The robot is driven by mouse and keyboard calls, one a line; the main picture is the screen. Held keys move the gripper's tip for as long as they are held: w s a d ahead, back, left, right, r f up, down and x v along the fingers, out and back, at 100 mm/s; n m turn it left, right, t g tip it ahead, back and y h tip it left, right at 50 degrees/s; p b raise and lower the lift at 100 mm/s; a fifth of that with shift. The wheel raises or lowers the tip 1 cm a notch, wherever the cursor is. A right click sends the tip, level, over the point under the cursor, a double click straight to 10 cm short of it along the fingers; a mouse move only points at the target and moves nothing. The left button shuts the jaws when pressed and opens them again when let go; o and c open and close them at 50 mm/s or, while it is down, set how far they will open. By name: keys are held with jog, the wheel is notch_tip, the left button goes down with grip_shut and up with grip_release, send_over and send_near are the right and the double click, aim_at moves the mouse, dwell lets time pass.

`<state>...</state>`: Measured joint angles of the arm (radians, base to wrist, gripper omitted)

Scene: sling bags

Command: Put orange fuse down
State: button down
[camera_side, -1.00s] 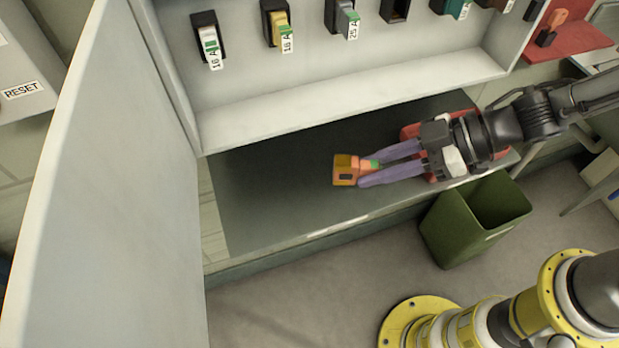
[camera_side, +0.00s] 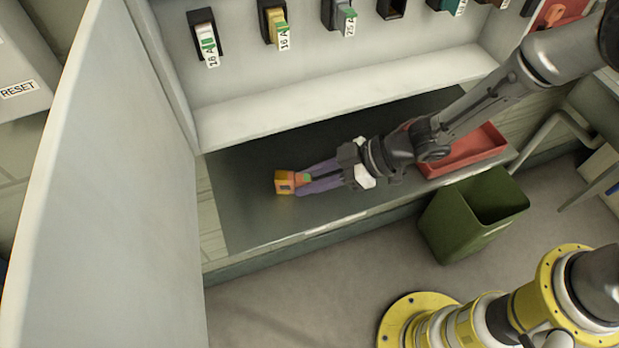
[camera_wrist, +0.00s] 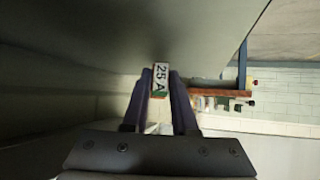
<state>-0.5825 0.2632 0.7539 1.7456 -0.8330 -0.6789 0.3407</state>
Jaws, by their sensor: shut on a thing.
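The orange fuse (camera_side: 285,183) has a yellow-orange body and a green patch at the fingers' end. My gripper (camera_side: 305,182) is shut on it, with two purple fingers pointing left. The fuse is over the left part of the dark grey shelf (camera_side: 250,215) below the cabinet. I cannot tell whether it touches the shelf or hangs just above it. In the wrist view, the end of the fuse (camera_wrist: 161,79) with a "25 A" label sits between the fingertips of my gripper (camera_wrist: 162,95). The rest of the fuse is hidden there.
A red tray (camera_side: 468,153) stands on the right of the shelf, partly behind my arm. A green bin (camera_side: 455,225) stands on the floor in front. Several fuses, including a yellow one (camera_side: 276,25), sit above; one holder (camera_side: 391,9) looks empty. An open cabinet door (camera_side: 110,190) bounds the left.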

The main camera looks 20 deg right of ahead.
jog(key=shift+f, duration=0.25)
jog(key=c, duration=1.2)
grip_release()
jog(key=shift+f, duration=0.1)
jog(key=o, duration=0.5)
jog(key=shift+d+r, duration=0.25)
jog(key=shift+r, duration=0.15)
jog(key=v, duration=1.1)
jog(key=shift+s, duration=0.2)
